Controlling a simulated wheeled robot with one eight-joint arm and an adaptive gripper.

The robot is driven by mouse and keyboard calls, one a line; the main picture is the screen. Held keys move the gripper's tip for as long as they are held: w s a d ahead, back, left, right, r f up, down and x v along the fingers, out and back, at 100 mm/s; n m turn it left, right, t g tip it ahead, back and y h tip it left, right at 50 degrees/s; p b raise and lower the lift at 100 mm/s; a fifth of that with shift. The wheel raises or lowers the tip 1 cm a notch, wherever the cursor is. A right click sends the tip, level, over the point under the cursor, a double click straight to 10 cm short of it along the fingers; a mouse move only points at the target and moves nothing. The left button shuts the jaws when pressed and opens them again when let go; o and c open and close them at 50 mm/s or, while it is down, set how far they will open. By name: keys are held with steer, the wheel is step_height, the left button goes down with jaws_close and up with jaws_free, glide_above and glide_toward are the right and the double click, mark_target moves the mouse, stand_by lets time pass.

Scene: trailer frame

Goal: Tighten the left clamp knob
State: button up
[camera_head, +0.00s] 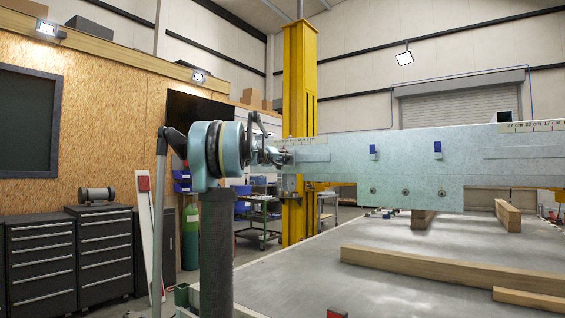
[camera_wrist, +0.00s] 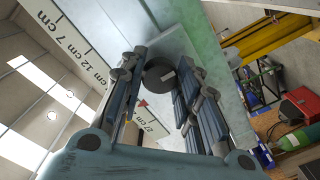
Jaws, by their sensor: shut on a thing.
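My gripper (camera_head: 272,152) is at the left end of the long pale blue-grey trailer frame beam (camera_head: 345,160) in the head view. In the wrist view the two dark-padded fingers of my gripper (camera_wrist: 163,72) stand on either side of a dark round knob (camera_wrist: 160,77) and are shut on it. The knob sits against the pale beam (camera_wrist: 205,50). In the head view my gripper and wrist hide the knob, so its contact with the beam cannot be told there.
Two blue pieces (camera_head: 437,149) and several bolts (camera_head: 405,191) are on the beam's face. A ruler strip (camera_wrist: 95,65) runs along it. A yellow column (camera_head: 300,110) rises behind. Timber beams (camera_head: 440,268) lie on the grey table (camera_head: 300,265). Black drawer cabinets (camera_head: 104,255) stand left.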

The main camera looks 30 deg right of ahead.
steer(key=shift+f, duration=0.1)
steer(key=o, duration=1.1)
steer(key=shift+w, duration=0.15)
steer(key=shift+a, duration=0.1)
steer(key=v, duration=1.2)
steer(key=shift+w, duration=0.1)
steer(key=s+a+f+n+g+y, duration=0.1)
steer(key=s+a+f+y, duration=0.4)
steer(key=s+a+f, duration=0.7)
steer(key=s+a+f+n+g+y, duration=0.2)
steer(key=s+a+f+y, duration=0.4)
steer(key=s+a+f, duration=0.7)
steer(key=s+a+f+n+g+y, duration=0.1)
steer(key=s+a+f+y, duration=0.4)
steer(key=f, duration=2.6)
steer(key=shift+s+a+f+n+g+y, duration=0.1)
steer(key=shift+s+a+f+n+g, duration=0.05)
steer(key=shift+s+a, duration=1.4)
steer(key=shift+s+a+f+n+g+y, duration=0.1)
steer(key=shift+s+a, duration=0.95)
steer(key=shift+a, duration=1.05)
steer(key=shift+s+a+f+n+g+y, duration=0.1)
steer(key=shift+s+a+f+n+g, duration=0.05)
steer(key=shift+s+a, duration=1.4)
